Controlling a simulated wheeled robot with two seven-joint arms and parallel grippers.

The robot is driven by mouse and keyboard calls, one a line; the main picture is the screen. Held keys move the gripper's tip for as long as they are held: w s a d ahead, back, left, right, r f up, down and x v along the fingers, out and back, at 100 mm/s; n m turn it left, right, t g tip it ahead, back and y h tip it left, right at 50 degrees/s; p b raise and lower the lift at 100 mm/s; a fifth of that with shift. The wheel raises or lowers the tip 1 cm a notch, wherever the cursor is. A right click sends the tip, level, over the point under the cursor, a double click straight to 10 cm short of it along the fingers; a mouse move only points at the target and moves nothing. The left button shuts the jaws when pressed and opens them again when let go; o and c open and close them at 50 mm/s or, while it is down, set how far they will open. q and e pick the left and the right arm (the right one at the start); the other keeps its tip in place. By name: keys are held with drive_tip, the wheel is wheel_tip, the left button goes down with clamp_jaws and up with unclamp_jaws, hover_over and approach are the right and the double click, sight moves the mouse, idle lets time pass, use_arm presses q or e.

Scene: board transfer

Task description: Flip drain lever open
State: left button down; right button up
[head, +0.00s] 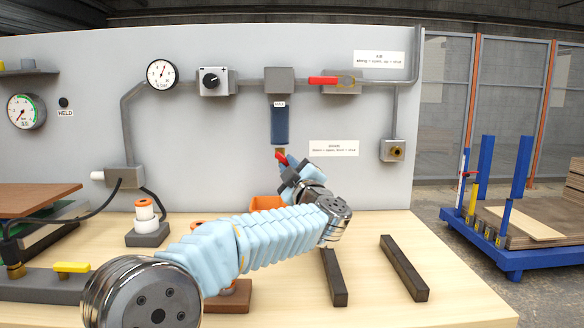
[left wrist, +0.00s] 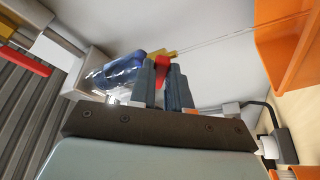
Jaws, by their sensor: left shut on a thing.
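The red drain lever (head: 281,158) sits at the brass drain fitting under the blue filter bowl (head: 279,125) on the grey panel. My left gripper (head: 288,167) reaches up to it from below and is shut on it. In the left wrist view the red lever (left wrist: 162,61) shows between the two dark fingers (left wrist: 167,82), with the blue bowl (left wrist: 115,73) to their left. The fingers hide part of the lever, and its exact angle is hard to tell. My right gripper is not in view.
A red-handled valve (head: 323,80) is on the pipe to the upper right. An orange bin (head: 267,202) stands behind my left arm and shows in the left wrist view (left wrist: 290,50). Two dark bars (head: 404,268) lie on the wooden table, with clear room around them.

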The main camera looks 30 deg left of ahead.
use_arm(q)
drive_tip(key=shift+s+a+f+m+t+h+b, duration=0.3)
drive_tip(key=shift+m+t+h, duration=0.5)
drive_tip(key=shift+m, duration=1.5)
drive_tip(key=shift+s+a+f+m+t+h+b, duration=0.15)
drive_tip(key=shift+a+m+t+h, duration=0.6)
drive_tip(key=shift+m, duration=1.55)
drive_tip(key=shift+s+f+m+t+h+b, duration=0.3)
drive_tip(key=shift+m+t, duration=0.85)
drive_tip(key=shift+m, duration=1.15)
drive_tip(key=shift+w+r, duration=0.1)
drive_tip(key=c, duration=1.1)
unclamp_jaws()
drive_tip(key=s+d, duration=0.3)
drive_tip(key=s, duration=0.1)
drive_tip(key=s+d+f+b, duration=0.1)
drive_tip(key=s+d, duration=0.1)
drive_tip(key=s, duration=0.3)
drive_tip(key=s+d+f+b, duration=0.1)
drive_tip(key=s+d, duration=0.2)
drive_tip(key=s, duration=0.2)
drive_tip(key=shift+s+d, duration=0.15)
drive_tip(key=shift+d, duration=0.15)
